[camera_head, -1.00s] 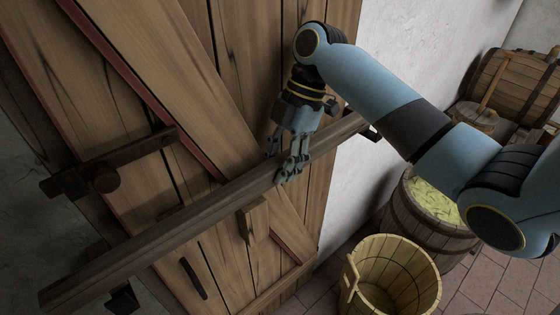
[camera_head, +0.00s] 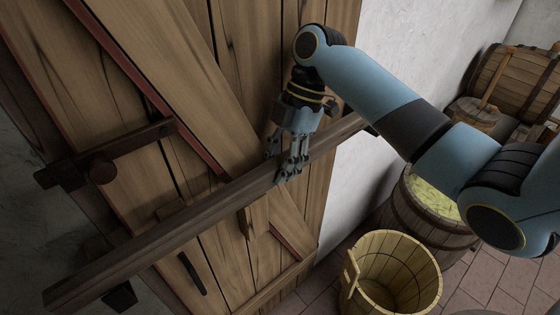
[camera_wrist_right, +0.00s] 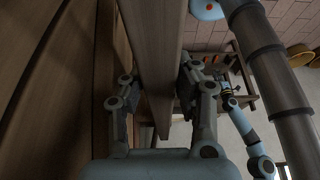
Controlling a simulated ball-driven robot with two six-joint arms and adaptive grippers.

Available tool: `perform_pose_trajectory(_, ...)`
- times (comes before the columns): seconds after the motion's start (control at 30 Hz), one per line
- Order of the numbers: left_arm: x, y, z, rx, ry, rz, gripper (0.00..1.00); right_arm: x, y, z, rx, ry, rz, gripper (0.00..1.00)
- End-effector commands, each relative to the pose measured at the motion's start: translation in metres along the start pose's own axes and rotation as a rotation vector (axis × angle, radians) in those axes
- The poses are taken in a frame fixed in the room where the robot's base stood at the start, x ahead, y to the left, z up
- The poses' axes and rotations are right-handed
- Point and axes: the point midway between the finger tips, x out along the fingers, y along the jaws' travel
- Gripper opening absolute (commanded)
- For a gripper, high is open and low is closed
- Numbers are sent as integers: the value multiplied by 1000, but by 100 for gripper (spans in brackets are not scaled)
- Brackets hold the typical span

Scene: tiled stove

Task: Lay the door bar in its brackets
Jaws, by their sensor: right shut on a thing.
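The door bar (camera_head: 160,228) is a long dark wooden beam lying slantwise across the plank door (camera_head: 235,60). My right gripper (camera_head: 287,172) is shut around it, right of its middle. In the right wrist view, the fingers (camera_wrist_right: 160,95) stand on both sides of the bar (camera_wrist_right: 158,40). A dark bracket (camera_head: 121,297) shows beneath the bar at the lower left. Another dark bracket (camera_head: 372,130) shows at its right end, mostly hidden. I cannot tell whether the bar touches either bracket. My left gripper does not show clearly in either view.
A dark wooden latch piece (camera_head: 105,158) with a round knob sticks out at the door's left. An open wooden tub (camera_head: 392,275) and a filled barrel (camera_head: 432,215) stand on the tiled floor at right. A barrel (camera_head: 515,80) lies at the back by the white wall.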

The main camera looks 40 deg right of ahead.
Motion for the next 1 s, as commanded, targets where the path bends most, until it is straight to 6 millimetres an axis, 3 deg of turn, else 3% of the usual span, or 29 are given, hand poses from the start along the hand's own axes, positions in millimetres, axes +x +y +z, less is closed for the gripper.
perform_pose_trajectory(1.0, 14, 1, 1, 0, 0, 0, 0, 22, 0, 9, -1, 1, 1, 0)
